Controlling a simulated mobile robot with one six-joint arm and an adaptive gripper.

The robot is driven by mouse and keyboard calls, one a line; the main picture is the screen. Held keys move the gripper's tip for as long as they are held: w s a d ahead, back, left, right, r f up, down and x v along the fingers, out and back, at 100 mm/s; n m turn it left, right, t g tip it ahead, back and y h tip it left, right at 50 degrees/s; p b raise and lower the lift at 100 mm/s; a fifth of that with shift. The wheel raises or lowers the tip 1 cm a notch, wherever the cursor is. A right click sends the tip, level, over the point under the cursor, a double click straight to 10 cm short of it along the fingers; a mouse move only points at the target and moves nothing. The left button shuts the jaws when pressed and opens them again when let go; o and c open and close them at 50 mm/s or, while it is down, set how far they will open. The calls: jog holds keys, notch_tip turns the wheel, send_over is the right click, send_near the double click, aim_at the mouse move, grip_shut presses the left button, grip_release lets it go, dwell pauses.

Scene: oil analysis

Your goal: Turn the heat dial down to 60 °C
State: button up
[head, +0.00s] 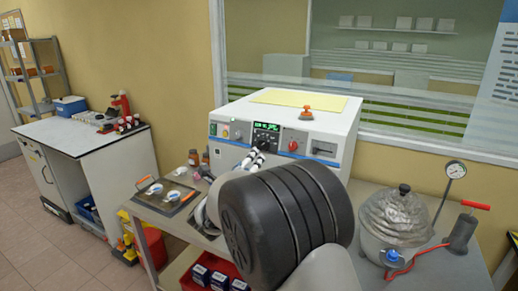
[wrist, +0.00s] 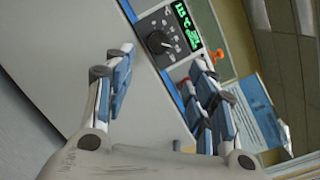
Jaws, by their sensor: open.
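The heat dial (wrist: 159,43) is a black round knob on a dark panel with markings around it. A green lit display (wrist: 187,22) sits beside it; its digits are too small to read surely. The panel (head: 266,132) is on the front of a white instrument (head: 318,130) in the head view. My gripper (wrist: 160,75) is open and empty, its two blue-padded fingers spread on either side of the view of the dial. The dial appears beyond the fingertips, apart from them. In the head view my gripper (head: 251,157) is just before the panel, and my arm hides its back.
A red knob (head: 293,145) is right of the panel. A foil-wrapped pot (head: 396,222) with a gauge stands at right. A tray (head: 166,196) is at left on the bench.

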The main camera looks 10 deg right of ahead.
aim_at(261, 146)
jog(key=x, duration=1.2)
jog(key=shift+a+b, duration=0.15)
jog(key=shift+b, duration=0.2)
jog(key=c, duration=1.1)
